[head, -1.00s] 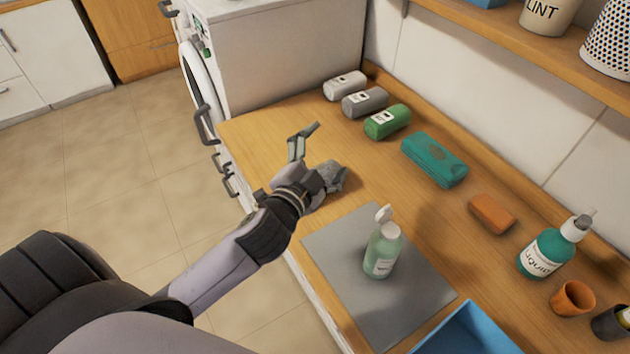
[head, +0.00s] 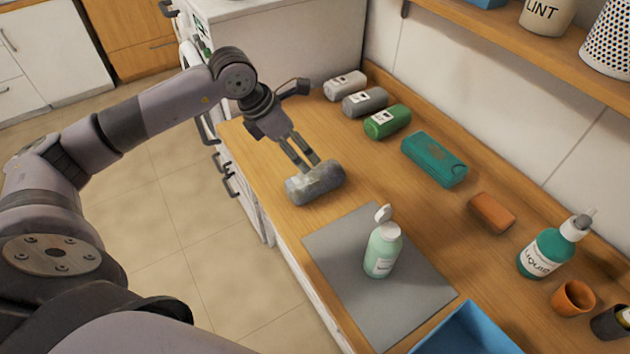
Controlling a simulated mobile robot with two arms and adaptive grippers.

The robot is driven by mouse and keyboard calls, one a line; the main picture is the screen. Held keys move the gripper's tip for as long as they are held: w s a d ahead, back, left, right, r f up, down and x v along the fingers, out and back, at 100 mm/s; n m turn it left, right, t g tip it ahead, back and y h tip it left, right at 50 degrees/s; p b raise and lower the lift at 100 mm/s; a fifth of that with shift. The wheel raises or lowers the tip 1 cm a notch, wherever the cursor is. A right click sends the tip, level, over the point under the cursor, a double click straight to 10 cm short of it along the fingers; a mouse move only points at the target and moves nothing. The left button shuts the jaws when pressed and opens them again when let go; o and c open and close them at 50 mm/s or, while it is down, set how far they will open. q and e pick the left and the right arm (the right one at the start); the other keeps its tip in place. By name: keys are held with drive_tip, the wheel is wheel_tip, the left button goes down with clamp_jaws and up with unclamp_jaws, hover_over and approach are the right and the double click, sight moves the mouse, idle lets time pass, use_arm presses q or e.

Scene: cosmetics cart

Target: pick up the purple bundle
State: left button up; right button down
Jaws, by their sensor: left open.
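No plainly purple bundle shows. A mottled grey rolled bundle (head: 315,184) lies on the wooden counter, just behind the grey mat. My left gripper (head: 307,124) is open and empty. One of its fingers points down to the back edge of this bundle, and the other is spread out behind, toward the back of the counter. I cannot tell whether the near finger touches the bundle. My right gripper is not in view.
A light grey roll (head: 345,86), a dark grey roll (head: 365,102) and a green roll (head: 387,121) lie behind. A teal case (head: 434,159) and an orange block (head: 492,213) lie right. A pale green bottle (head: 383,251) stands on the grey mat (head: 345,262). A blue bin (head: 465,335) is in front.

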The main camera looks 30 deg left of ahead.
sight(312, 176)
use_arm(q)
drive_tip(key=shift+y, duration=0.5)
drive_tip(key=p+x, duration=0.1)
drive_tip(key=x, duration=0.2)
drive_tip(key=a+p+x, duration=0.1)
drive_tip(key=p+x, duration=0.1)
drive_tip(key=x, duration=0.2)
drive_tip(key=a+p+x, duration=0.1)
drive_tip(key=p+x, duration=0.1)
drive_tip(key=x, duration=0.2)
drive_tip(key=shift+w+f, duration=0.1)
drive_tip(key=shift+f, duration=0.35)
drive_tip(key=p+x, duration=0.1)
drive_tip(key=x, duration=0.1)
drive_tip(key=d+p+x, duration=0.1)
drive_tip(key=x, duration=0.1)
drive_tip(key=shift+f+p, duration=0.1)
drive_tip(key=shift+p, duration=0.3)
drive_tip(key=shift+w+f, duration=0.1)
drive_tip(key=shift+f, duration=0.4)
drive_tip(key=shift+c, duration=0.3)
drive_tip(key=shift+r, duration=0.1)
drive_tip(key=c, duration=1.5)
